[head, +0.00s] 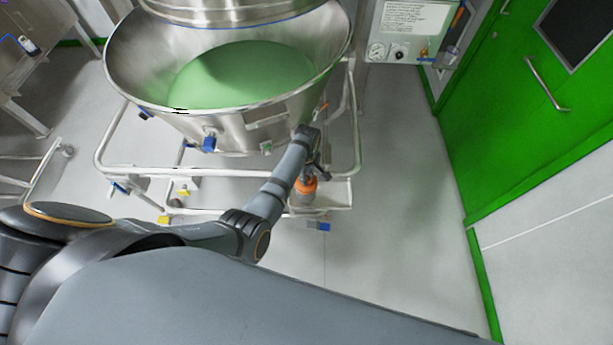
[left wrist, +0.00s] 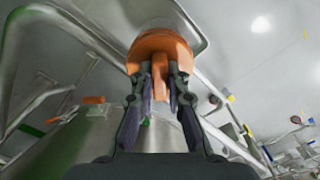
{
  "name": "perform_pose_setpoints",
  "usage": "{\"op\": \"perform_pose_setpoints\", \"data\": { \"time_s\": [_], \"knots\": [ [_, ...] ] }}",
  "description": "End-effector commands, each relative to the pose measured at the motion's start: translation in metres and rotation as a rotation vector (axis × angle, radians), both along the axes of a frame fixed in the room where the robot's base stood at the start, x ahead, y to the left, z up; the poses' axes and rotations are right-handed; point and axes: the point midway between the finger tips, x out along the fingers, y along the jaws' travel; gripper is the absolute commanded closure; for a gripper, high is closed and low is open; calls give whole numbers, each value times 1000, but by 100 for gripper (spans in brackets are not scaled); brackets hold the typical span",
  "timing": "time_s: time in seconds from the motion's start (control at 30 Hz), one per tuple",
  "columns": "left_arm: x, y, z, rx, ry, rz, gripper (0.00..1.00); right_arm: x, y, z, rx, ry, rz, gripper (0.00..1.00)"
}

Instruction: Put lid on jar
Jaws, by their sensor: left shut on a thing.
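My left gripper (head: 314,172) is at the right side of the big steel bowl, over a small shelf of its frame. In the left wrist view the left gripper (left wrist: 160,88) is shut on an upright tab of the orange lid (left wrist: 158,45), between its two fingers. The orange lid (head: 306,184) also shows in the head view, just below the gripper. Something small, perhaps the jar, shows just past the lid; it is mostly hidden, and I cannot tell whether the lid touches it. My right gripper is not in view.
The steel bowl (head: 130,70) holds green material and stands on a tubular frame (head: 220,172) close to my left arm. The frame's shelf (head: 338,194) lies beside the lid. A green door (head: 500,110) stands at the right, with clear floor (head: 400,180) before it.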

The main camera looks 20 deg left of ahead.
Motion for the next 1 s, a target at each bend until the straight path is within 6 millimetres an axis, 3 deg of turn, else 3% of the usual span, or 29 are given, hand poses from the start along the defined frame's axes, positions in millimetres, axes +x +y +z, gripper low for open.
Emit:
{"op": "perform_pose_setpoints", "data": {
  "time_s": [0.2,0.23,0.4,0.73,1.0],
  "knots": [
    [0,0,-4,0,0,0,100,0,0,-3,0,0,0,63],
    [0,0,-3,0,0,0,82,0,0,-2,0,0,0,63],
    [0,0,-3,0,0,0,59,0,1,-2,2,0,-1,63],
    [0,0,0,0,-1,0,59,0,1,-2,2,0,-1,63],
    [1,-1,48,-2,-4,0,59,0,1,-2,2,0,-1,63]
  ]
}}
